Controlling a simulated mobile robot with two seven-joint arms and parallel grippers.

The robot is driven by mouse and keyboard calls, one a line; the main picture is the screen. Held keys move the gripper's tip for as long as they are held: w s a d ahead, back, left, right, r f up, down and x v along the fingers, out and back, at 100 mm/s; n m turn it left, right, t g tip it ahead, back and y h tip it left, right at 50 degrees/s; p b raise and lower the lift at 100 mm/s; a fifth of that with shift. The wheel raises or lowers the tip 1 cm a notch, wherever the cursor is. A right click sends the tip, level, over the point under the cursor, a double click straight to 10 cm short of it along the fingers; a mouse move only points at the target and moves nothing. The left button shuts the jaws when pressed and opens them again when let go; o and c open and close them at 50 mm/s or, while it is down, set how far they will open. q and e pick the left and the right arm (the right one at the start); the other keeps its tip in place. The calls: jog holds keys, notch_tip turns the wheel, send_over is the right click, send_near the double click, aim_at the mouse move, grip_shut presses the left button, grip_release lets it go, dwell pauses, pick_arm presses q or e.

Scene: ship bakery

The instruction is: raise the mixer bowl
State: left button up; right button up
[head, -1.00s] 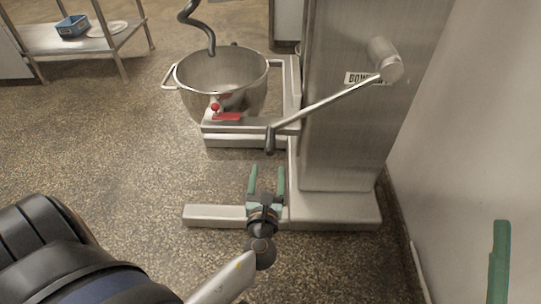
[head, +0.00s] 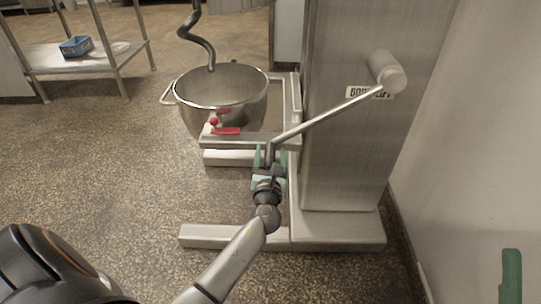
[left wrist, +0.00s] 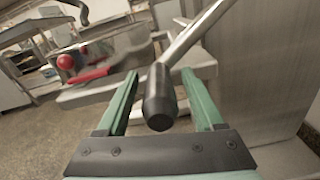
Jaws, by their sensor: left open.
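The steel mixer bowl (head: 222,88) sits in its cradle at the left of the mixer column (head: 350,120), below the spiral dough hook (head: 196,36). A long lever (head: 325,111) runs from a round hub on the column down to a dark handle grip. In the left wrist view, the dark grip (left wrist: 159,98) hangs between the green fingers of my left gripper (left wrist: 162,95), which are open on either side of it. My left gripper also shows in the head view (head: 269,158), at the lever's lower end. Of my right gripper (head: 512,275), only one green finger shows at the bottom right.
The mixer's base foot (head: 205,236) extends left along the floor. A wall stands at the right. A steel rack (head: 85,60) with a blue crate (head: 76,46) is at the back left. The floor at left is clear.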

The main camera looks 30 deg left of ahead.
pick_arm(q)
jog(key=shift+w+a, duration=0.1)
jog(key=shift+w, duration=0.1)
jog(key=c, duration=1.1)
jog(key=shift+r, duration=0.1)
dwell(0.6)
